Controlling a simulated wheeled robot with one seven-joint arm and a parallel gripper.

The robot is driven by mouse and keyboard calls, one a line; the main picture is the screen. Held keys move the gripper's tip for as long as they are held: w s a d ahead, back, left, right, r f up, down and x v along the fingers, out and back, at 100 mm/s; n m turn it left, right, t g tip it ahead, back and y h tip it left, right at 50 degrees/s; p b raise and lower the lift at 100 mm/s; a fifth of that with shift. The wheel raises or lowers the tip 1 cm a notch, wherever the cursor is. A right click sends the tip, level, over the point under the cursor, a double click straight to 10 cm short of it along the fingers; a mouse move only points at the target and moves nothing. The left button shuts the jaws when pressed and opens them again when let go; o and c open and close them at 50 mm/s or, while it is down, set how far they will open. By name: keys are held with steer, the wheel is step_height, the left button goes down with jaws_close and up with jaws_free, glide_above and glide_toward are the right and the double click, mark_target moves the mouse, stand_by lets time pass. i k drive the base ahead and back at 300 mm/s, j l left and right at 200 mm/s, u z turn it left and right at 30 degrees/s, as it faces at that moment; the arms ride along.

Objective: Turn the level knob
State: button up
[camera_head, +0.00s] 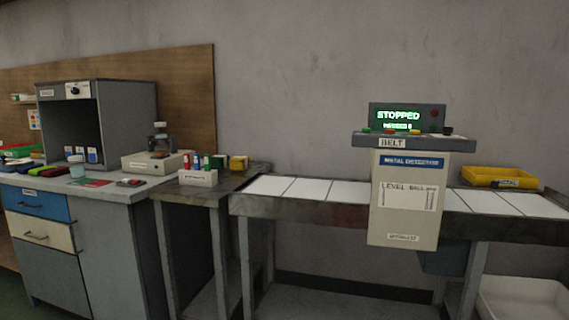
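A metal detector (408,205) stands over a belt, with a card on its front that seems to read "LEVEL" and more words too small to read. Its top panel (420,143), labelled "BELT", carries several small controls, green and red ones and a dark knob-like one (447,131) at the right end. A display (405,117) behind them reads "STOPPED" with a blurred second line. I cannot read which knob is the level knob. My gripper is not in view.
The belt (352,191) has white sections and runs both ways from the detector. A yellow tray (500,177) stands behind it at right; a white bin (522,302) is below. At left, a counter (128,192) holds a scale-like box (157,162) and small items.

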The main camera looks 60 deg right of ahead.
mark_target(447, 130)
steer(key=k+z, duration=0.1)
steer(key=z, duration=2.8)
